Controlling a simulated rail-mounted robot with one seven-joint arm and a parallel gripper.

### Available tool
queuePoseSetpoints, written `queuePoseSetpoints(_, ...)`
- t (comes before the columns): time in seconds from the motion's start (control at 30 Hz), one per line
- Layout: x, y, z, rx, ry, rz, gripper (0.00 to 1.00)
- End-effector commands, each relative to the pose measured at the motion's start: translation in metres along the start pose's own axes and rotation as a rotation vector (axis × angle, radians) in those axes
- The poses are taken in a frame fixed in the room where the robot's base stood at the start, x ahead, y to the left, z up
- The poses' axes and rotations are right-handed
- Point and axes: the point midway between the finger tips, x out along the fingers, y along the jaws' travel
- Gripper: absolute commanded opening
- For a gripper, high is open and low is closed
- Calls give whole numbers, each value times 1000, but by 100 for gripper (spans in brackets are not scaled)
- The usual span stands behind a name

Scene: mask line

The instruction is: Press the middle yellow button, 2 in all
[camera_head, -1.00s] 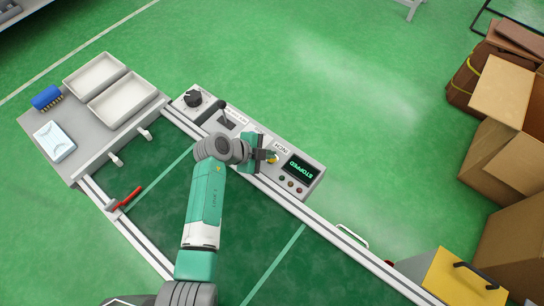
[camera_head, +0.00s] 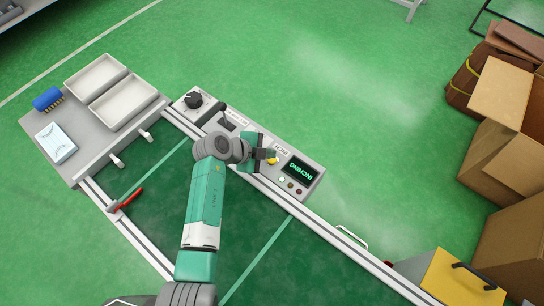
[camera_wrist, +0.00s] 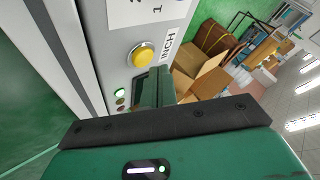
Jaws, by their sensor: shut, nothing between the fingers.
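The yellow button (camera_head: 272,161) sits on the grey control panel (camera_head: 314,192), beside a label reading "INCH". In the wrist view the round yellow button (camera_wrist: 142,56) has a pale ring and shows just beyond my fingers. My gripper (camera_head: 268,153) is shut and empty, with its fingertips right at the button; it also shows in the wrist view (camera_wrist: 154,88). I cannot tell whether the tips touch the button. The panel display (camera_head: 301,171) reads "INCHING". A small lamp (camera_head: 282,179) beside it is lit pale green.
A black knob (camera_head: 194,99) and a dark lever (camera_head: 217,110) stand on the panel's left part. Trays (camera_head: 122,102) are at left, with a red handle (camera_head: 131,197) on the near rail. Cardboard boxes (camera_head: 501,155) stand at far right. Green floor beyond the panel is clear.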

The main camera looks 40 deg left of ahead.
Motion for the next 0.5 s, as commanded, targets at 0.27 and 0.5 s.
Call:
queuePoseSetpoints(0.27, -3, -2, -2, 0, 0, 0, 0)
queuePoseSetpoints(0.5, -20, -15, -15, 0, 0, -1, 0)
